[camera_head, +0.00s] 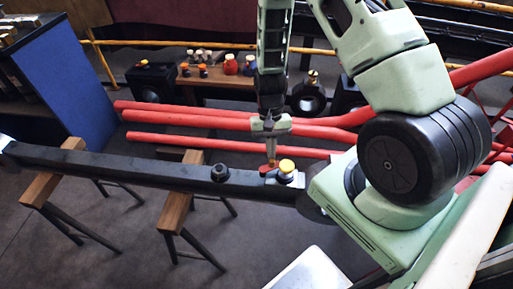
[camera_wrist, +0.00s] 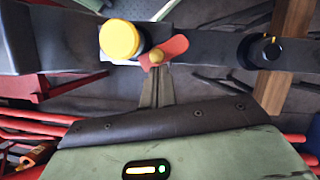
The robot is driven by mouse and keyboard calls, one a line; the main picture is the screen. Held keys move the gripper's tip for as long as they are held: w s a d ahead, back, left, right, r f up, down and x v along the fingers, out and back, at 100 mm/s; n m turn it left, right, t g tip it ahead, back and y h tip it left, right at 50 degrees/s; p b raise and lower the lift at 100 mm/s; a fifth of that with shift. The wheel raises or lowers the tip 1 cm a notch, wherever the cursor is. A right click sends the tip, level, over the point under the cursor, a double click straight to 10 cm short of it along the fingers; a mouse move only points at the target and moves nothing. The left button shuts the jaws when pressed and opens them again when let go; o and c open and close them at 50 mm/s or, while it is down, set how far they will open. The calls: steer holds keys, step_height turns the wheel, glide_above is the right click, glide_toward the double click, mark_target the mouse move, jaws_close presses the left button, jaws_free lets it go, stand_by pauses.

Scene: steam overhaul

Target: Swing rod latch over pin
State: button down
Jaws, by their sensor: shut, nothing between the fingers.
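The rod (camera_head: 130,166) is a long dark bar lying across wooden-topped trestles. The small red latch (camera_wrist: 174,47) sits on it, with a round brass knob (camera_wrist: 156,58) at one end; the latch also shows in the head view (camera_head: 265,169). A yellow-topped cap (camera_wrist: 120,38) stands close beside the latch. A black round fitting (camera_wrist: 268,50) stands farther along the rod. I cannot tell which part is the pin. My gripper (camera_wrist: 155,72) points down, shut and empty, its tips at the brass knob; I cannot tell whether they touch. It also shows in the head view (camera_head: 271,163).
Red pipes (camera_head: 190,122) run behind the rod. A wooden bench (camera_head: 215,79) with small coloured fittings stands at the back. A blue panel (camera_head: 65,85) is at the left. Trestles (camera_head: 175,210) stand under the rod, with clear floor in front.

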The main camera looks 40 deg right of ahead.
steer(key=shift+s+d+m+t+y, duration=0.1)
steer(key=shift+s+m+t+y, duration=0.35)
steer(key=shift+m, duration=0.85)
steer(key=shift+s+d+m+t+y, duration=0.1)
steer(key=shift+s+m+t+y, duration=0.15)
steer(key=shift+s+m, duration=0.75)
steer(key=shift+w+m, duration=0.35)
steer(key=shift+m, duration=0.05)
steer(key=shift+w+d, duration=0.25)
steer(key=w+d+r, duration=0.4)
steer(key=d+r, duration=0.1)
steer(key=r, duration=0.4)
steer(key=shift+w+d+r, duration=0.2)
steer(key=shift+a, duration=0.1)
